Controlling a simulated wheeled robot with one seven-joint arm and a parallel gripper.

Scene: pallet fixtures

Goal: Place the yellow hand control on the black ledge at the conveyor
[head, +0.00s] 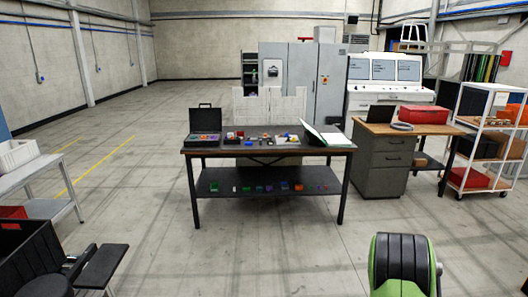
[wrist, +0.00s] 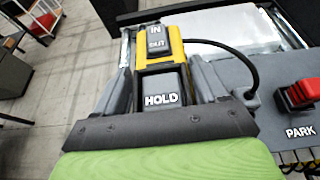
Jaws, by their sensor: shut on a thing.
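The yellow hand control (wrist: 174,62) is in the wrist view, with a grey IN/OUT rocker and a dark block marked HOLD. My gripper (wrist: 160,82) has its grey fingers on either side of it and is shut on it. A black cable runs from near the control off to the right and curls down beside the right finger. A black edge (wrist: 185,8) crosses the top of the wrist view behind the control; I cannot tell whether it is the ledge. The hand control and the gripper's fingers do not show in the head view.
A red knob (wrist: 298,94) sits on a grey panel marked PARK, close right of my gripper. A pale metal surface (wrist: 225,28) lies behind the control. In the head view, a dark workbench (head: 270,146) holds small items, with open floor (head: 120,200) to its left.

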